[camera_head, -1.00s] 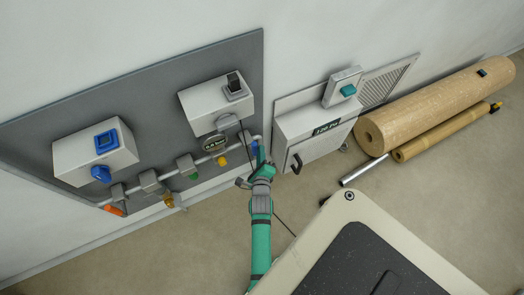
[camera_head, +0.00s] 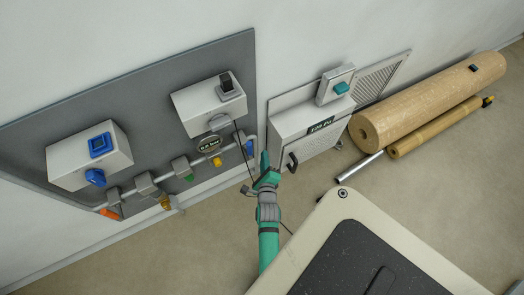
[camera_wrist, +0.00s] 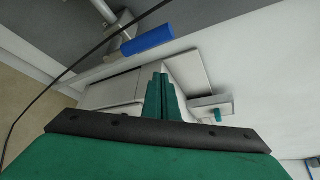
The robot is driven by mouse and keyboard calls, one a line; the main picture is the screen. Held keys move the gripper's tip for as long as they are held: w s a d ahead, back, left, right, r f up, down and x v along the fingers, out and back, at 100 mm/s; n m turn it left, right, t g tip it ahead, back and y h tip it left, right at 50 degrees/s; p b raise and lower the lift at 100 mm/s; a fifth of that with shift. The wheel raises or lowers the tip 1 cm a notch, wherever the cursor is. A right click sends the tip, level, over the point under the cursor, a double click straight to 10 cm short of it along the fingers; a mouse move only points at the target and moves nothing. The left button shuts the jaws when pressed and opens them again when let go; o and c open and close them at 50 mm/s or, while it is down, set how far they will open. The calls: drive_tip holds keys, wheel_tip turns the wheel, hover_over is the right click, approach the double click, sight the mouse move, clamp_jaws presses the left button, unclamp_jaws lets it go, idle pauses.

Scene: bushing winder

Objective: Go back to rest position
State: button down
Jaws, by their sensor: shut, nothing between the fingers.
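My gripper (camera_head: 264,161) is at the end of my green arm in the head view, in front of the wall between the grey panel (camera_head: 120,95) and the white cabinet (camera_head: 312,132). In the wrist view the green fingers (camera_wrist: 162,90) are together and hold nothing.
A large tan roll (camera_head: 430,102) and a thinner roll (camera_head: 435,128) lie on the floor at the right.

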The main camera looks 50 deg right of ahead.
drive_tip(key=s+a, duration=0.4)
drive_tip(key=shift+a, duration=0.3)
drive_tip(key=shift+w+a, duration=0.1)
drive_tip(key=shift+w, duration=0.05)
drive_tip(key=s+a+r+n+t+y, duration=0.2)
drive_tip(key=a+r+n, duration=0.1)
drive_tip(key=a+n, duration=0.5)
drive_tip(key=s+a+r+n+t+y, duration=0.1)
drive_tip(key=s+a+r+n+y, duration=0.3)
drive_tip(key=a, duration=0.6)
drive_tip(key=s+a+r+n+t+y, duration=0.1)
drive_tip(key=s+a+r+n, duration=0.3)
drive_tip(key=n, duration=0.6)
drive_tip(key=s+a+r+n+t+y, duration=0.1)
drive_tip(key=s+a+r+n+y, duration=0.2)
drive_tip(key=a+r+n, duration=0.6)
drive_tip(key=r+n, duration=0.1)
drive_tip(key=n, duration=0.1)
drive_tip(key=shift+s+n+y, duration=0.3)
drive_tip(key=shift+s, duration=0.05)
drive_tip(key=c, duration=2.5)
unclamp_jaws()
drive_tip(key=shift+a, duration=0.1)
